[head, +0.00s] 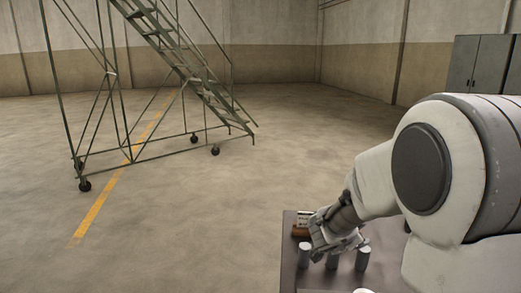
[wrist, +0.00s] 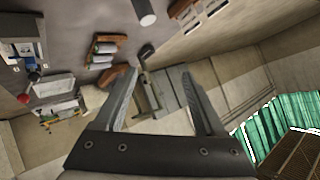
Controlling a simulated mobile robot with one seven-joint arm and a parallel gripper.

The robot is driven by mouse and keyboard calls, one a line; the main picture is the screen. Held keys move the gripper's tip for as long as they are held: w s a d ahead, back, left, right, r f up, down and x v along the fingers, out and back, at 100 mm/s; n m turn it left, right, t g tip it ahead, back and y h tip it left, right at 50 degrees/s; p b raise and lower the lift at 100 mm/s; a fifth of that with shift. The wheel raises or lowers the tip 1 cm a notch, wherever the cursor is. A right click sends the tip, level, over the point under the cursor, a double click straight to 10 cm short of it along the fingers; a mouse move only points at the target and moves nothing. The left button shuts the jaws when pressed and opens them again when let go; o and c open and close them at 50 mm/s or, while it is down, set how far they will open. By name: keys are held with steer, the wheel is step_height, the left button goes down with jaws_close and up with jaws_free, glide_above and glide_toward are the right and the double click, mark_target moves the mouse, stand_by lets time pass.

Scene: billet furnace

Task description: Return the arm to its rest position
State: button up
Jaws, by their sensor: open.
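My arm reaches from the right of the head view down to a dark table (head: 288,262). My gripper (head: 338,238) is over the table, close to several pale grey cylinders. One cylinder (head: 304,256) stands at the left, and another (head: 362,259) stands to the right of the gripper. From the head view I cannot tell if the gripper touches any of them. In the wrist view the two fingers of my gripper (wrist: 162,74) are spread apart with nothing held between them. A grey cylinder (wrist: 145,12) shows at the top, beyond the fingertips.
A rolling metal staircase (head: 150,100) stands on the open floor at left. Grey cabinets (head: 478,65) are at the far right. The wrist view shows a brown holder with cylinders (wrist: 105,48), a red ball (wrist: 23,98) and green curtains (wrist: 265,125). The middle floor is clear.

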steer(key=s+a+r+n+t+y, duration=0.1)
steer(key=s+a+r+n+y, duration=0.35)
steer(key=a+r, duration=0.2)
steer(key=s+a+r+n+t+y, duration=0.1)
steer(key=s+a+r+n+y, duration=0.35)
steer(key=a, duration=0.25)
steer(key=s+d+f+n+g, duration=0.1)
steer(key=s+n+g, duration=0.1)
steer(key=s, duration=0.8)
steer(key=s+d+f+n+g+h, duration=0.1)
steer(key=s+n+g, duration=0.2)
steer(key=s, duration=0.7)
steer(key=shift+d+f, duration=0.35)
steer(key=c, duration=0.4)
steer(key=shift+o, duration=0.2)
steer(key=shift+d, duration=0.1)
